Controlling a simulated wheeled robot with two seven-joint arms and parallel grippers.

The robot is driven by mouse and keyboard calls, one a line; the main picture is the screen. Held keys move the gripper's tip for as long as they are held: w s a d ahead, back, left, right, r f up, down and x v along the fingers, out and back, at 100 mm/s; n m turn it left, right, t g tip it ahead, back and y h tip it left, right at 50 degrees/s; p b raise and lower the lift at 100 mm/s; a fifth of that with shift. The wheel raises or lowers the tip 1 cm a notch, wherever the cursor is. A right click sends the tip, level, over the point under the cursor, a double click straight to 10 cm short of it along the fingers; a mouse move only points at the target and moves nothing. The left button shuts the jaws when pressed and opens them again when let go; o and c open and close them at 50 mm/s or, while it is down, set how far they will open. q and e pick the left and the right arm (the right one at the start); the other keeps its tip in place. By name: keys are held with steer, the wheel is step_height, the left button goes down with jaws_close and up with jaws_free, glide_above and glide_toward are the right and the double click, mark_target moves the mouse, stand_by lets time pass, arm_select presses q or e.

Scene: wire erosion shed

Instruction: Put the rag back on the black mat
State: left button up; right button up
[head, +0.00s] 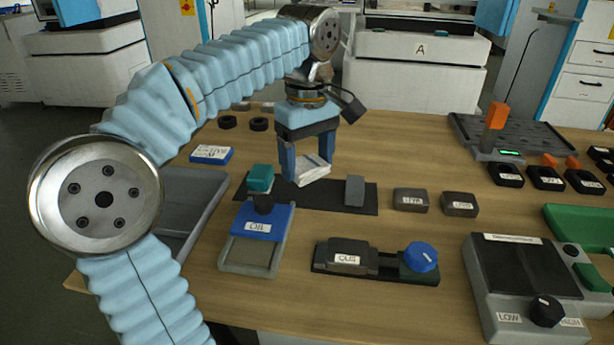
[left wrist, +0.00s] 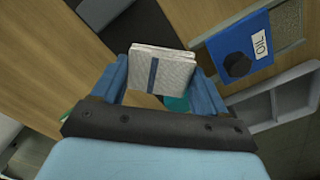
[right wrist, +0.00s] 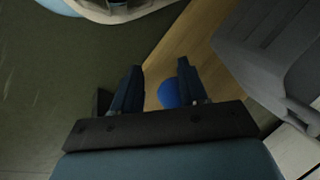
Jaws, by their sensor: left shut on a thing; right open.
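The rag is a folded white cloth with a dark stripe, seen in the head view (head: 313,168) and the left wrist view (left wrist: 160,72). My left gripper (head: 307,166) points down and is shut on the rag. The black mat (head: 335,196) lies flat on the table directly under the rag in the head view. I cannot tell whether the rag touches the mat or hangs just above it. My right gripper (right wrist: 160,92) shows only in the right wrist view, open and empty, with table edge and floor beyond it.
A grey block (head: 354,190) stands on the mat's right part. A teal-topped item (head: 262,180) is close to its left end, by the blue OIL holder (head: 257,222). Dark labelled blocks (head: 410,200) lie to the right. A CUT slide unit (head: 348,255) sits in front.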

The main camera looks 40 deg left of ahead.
mark_target(307, 192)
arm_select(q)
steer(key=f, duration=0.1)
steer(key=w+f, duration=0.1)
steer(key=a+f, duration=0.1)
steer(key=f, duration=0.1)
steer(key=shift+w+a+b, duration=0.1)
steer(key=shift+w+b, duration=0.05)
steer(key=shift+b, duration=0.25)
steer(key=shift+f, duration=0.5)
steer(key=shift+f, duration=0.2)
steer(key=o, duration=1)
step_height(307, 192, up, 12)
steer(key=p, duration=0.3)
steer(key=shift+r, duration=0.25)
